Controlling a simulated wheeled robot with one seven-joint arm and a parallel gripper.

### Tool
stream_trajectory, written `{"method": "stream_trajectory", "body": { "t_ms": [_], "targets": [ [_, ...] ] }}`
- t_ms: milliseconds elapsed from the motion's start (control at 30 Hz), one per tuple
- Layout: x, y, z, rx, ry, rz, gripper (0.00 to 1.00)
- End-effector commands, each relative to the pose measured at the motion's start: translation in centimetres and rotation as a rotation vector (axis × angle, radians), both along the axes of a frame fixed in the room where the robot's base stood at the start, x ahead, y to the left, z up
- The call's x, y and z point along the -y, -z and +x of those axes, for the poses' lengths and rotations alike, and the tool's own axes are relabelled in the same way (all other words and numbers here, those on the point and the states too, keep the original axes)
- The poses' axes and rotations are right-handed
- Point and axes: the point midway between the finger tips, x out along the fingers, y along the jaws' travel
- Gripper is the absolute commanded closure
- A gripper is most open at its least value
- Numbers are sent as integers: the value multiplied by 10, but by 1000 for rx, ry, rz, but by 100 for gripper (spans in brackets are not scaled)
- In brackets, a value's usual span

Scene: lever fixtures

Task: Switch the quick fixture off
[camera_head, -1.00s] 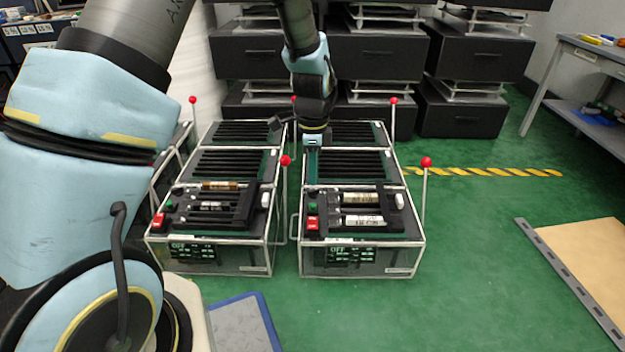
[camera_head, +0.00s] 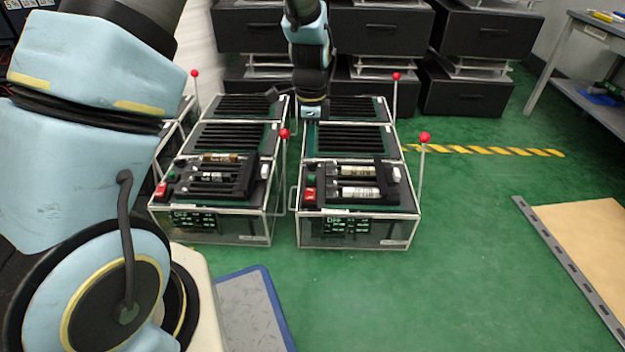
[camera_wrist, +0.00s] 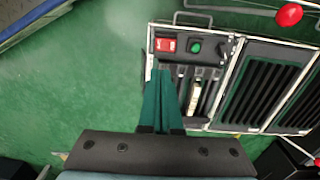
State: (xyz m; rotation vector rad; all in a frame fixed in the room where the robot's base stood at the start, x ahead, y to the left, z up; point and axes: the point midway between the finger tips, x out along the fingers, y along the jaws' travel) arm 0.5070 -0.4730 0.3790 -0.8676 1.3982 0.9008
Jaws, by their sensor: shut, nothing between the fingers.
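Two clear-sided fixtures stand side by side on the floor in the head view: a left one (camera_head: 210,235) and a right one (camera_head: 405,232). Each has a red switch, a green button and a front display that seems to read OFF, though the text is small. The right fixture's red switch (camera_head: 308,195) and green button (camera_head: 311,179) are at its left edge. My gripper (camera_head: 310,150) hangs over the right fixture. In the wrist view the shut, empty green fingers (camera_wrist: 164,70) appear just below a red switch (camera_wrist: 166,45), beside a green button (camera_wrist: 195,48); contact cannot be told.
Red-knobbed levers stand beside the fixtures, one between them (camera_head: 285,134) and one at the right (camera_head: 425,138). Black drawer units (camera_head: 470,95) stand behind. Green floor is open to the front right, with a tan board (camera_head: 590,240) beyond.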

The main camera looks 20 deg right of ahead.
Motion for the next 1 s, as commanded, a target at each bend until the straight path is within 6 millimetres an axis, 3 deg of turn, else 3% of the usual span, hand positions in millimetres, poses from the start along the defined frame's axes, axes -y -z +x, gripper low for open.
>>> {"method": "stream_trajectory", "body": {
  "t_ms": [167, 633, 800, 1000],
  "targets": [
    [-1, 23, -1, -1, 1, 2, 100],
    [-2, 117, -3, -1, 0, 3, 100],
    [-1, 134, -3, 0, 0, 1, 100],
    [-1, 140, -3, 0, 0, 0, 100]
  ]
}}
